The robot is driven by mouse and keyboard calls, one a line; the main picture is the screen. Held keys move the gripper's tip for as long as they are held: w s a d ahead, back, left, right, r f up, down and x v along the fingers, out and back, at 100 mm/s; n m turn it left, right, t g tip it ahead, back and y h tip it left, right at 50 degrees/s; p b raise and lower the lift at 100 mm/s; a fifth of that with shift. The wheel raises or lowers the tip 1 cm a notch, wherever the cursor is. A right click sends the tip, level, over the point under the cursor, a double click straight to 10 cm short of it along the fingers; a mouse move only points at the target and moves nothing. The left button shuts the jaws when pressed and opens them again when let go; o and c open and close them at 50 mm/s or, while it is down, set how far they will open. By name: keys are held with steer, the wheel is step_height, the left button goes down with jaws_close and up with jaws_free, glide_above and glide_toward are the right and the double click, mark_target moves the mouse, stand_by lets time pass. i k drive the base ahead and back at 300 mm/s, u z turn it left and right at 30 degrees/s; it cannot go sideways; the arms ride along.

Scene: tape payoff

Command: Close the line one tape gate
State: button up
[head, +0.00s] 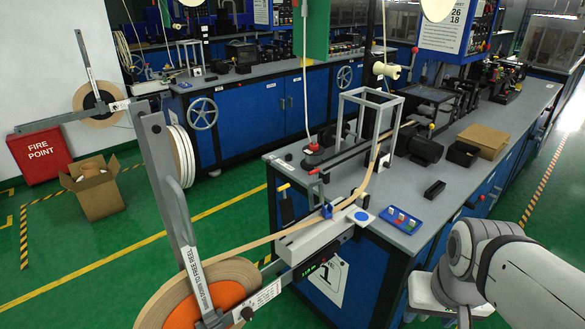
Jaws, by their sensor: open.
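The near bench (290,162) carries a plate marked 1 (328,282) on its front. A tan tape (270,239) runs from a large reel with an orange hub (197,305) up to the bench. It passes a small blue piece (326,211) at a pale block (316,236) on the bench corner. A long grey lettered bar (172,195) stands tilted across the reel, its lower end at the hub. I cannot tell which part is the tape gate or how it stands. My arm shows at the lower right, apart from these; my gripper is out of view.
A blue tray (404,220) with small coloured pieces lies on the near bench, beside a black block (434,189). A similar reel (98,106) stands farther back left. An open cardboard box (92,187) and red FIRE POINT bin (40,150) stand on the green floor.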

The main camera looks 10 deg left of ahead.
mark_target(288, 217)
steer(key=u, duration=0.9)
steer(key=k, duration=1.3)
steer(key=z, duration=0.25)
steer(key=i, duration=1.75)
steer(key=u, duration=0.5)
